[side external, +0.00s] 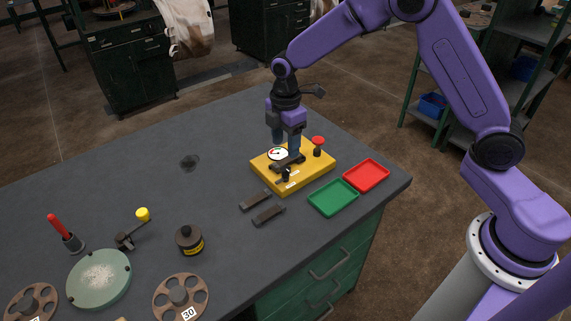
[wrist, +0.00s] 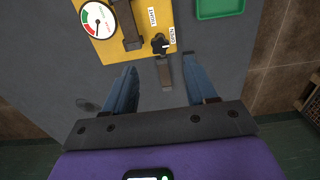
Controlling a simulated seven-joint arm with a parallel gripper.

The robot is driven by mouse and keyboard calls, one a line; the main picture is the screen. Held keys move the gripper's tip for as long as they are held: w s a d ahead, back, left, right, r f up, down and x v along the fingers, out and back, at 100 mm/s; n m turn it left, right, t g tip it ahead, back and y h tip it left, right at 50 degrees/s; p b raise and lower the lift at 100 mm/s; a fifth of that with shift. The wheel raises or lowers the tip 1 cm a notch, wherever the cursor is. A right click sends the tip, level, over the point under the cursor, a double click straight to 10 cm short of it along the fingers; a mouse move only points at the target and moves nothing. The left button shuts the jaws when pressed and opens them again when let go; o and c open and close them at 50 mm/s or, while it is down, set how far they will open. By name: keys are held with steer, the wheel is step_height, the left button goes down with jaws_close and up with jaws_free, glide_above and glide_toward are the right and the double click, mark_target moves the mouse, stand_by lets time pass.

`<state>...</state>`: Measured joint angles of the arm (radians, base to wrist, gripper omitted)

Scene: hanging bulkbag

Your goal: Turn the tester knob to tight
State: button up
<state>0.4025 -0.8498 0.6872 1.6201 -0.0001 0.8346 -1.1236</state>
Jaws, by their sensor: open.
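The tester is a yellow block (side external: 322,160) on the dark table; its corner (wrist: 98,50) also shows in the wrist view. Its black lobed knob (wrist: 160,43) sits by the TIGHT and OPEN labels, with a white mark on its right side, near OPEN. The knob shows small in the side view (side external: 286,174). A round gauge (wrist: 97,19) with a red and green dial is on the block. My gripper (side external: 286,148) is above the tester, pointing down. In the wrist view its fingers (wrist: 159,65) are apart and empty, with the knob just beyond the tips.
A dark clamp bar (wrist: 130,28) and a red-topped post (side external: 318,141) stand on the tester. Two dark strips (side external: 268,214) lie in front of it. Green (side external: 333,198) and red (side external: 366,175) trays lie to its right.

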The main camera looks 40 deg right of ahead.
mark_target(285, 168)
step_height(285, 168, down, 8)
stand_by(0.4)
jaws_close()
